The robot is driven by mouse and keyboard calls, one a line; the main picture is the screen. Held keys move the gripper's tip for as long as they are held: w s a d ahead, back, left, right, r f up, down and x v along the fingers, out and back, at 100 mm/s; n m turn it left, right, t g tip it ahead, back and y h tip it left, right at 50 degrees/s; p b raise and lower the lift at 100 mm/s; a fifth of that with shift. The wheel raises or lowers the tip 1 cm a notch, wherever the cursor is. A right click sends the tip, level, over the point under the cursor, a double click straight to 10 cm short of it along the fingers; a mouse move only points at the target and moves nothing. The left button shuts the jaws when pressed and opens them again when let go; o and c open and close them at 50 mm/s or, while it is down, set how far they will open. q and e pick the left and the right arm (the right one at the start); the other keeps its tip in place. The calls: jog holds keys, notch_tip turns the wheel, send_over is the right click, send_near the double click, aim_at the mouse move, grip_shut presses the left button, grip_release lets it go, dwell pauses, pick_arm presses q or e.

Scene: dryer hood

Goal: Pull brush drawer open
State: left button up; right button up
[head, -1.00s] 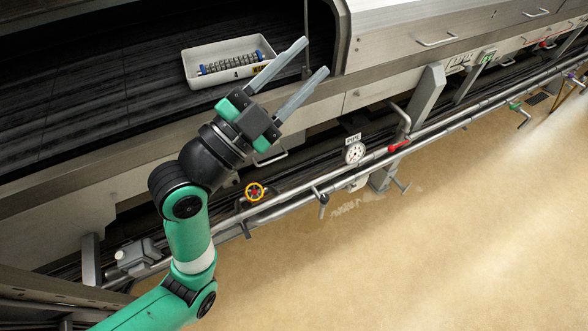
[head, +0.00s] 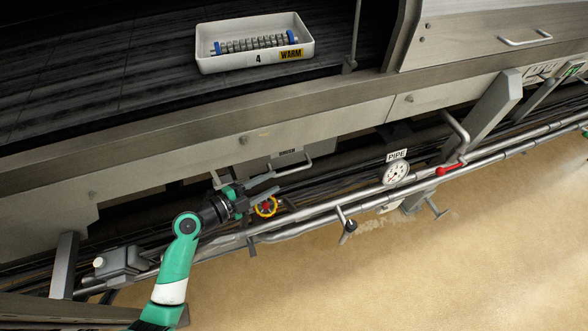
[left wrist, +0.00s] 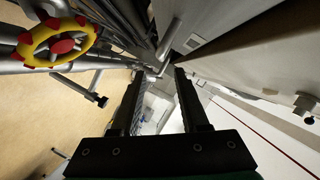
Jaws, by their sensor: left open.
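The brush drawer (head: 288,155) is a grey metal box front with a small dark label, set under the machine's long side panel. Its bar handle (head: 292,170) runs along its lower front. My left gripper (head: 274,190) is open and sits low in front of the machine, just below and left of the handle, close to it. In the left wrist view the two dark fingers (left wrist: 160,78) are apart with nothing gripped between them. A grey bar (left wrist: 168,40) beyond the tips looks like the handle. My right gripper is not in view.
A yellow-and-red valve wheel (head: 266,206) is close beside my left gripper and also shows in the left wrist view (left wrist: 58,43). Pipes (head: 330,208) and a gauge (head: 396,172) run along the front. A white tray (head: 212,64) with a brush stands above. The floor is clear.

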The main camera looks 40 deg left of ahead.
aim_at(292, 171)
pick_arm(q)
jog(key=b+x, duration=0.1)
jog(key=x, duration=0.7)
jog(key=shift+w+b, duration=0.3)
jog(key=shift+b, duration=0.05)
jog(key=shift+w, duration=0.35)
grip_shut()
dwell(0.5)
